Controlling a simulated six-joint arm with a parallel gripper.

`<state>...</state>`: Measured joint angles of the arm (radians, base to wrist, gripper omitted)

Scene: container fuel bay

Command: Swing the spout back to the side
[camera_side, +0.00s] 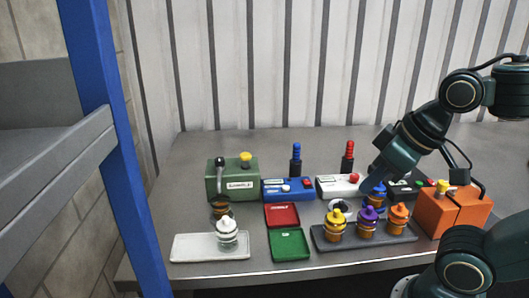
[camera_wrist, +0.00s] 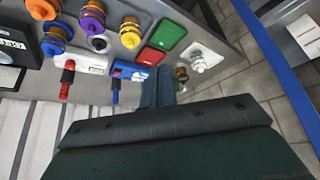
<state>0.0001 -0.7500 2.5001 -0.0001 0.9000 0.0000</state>
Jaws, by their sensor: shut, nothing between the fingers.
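The spout (camera_side: 219,178) looks like a dark upright piece with a grey knob at the front left of the green box (camera_side: 243,188), above a brown jar (camera_side: 219,208). Its exact direction is too small to tell. My gripper (camera_side: 369,186) is shut and empty, well to the right of the green box, over the area by the white device. In the wrist view its fingers (camera_wrist: 158,85) are together. The brown jar peeks out beside them there (camera_wrist: 182,75); I cannot make out the spout in that view.
A white-capped jar (camera_side: 227,232) is on the white tray (camera_side: 190,247). Red (camera_side: 282,216) and green (camera_side: 289,244) trays, a blue device (camera_side: 285,195), a white device (camera_side: 337,187), a dark rack (camera_side: 380,240) of capped jars and an orange box (camera_side: 450,213) crowd the table.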

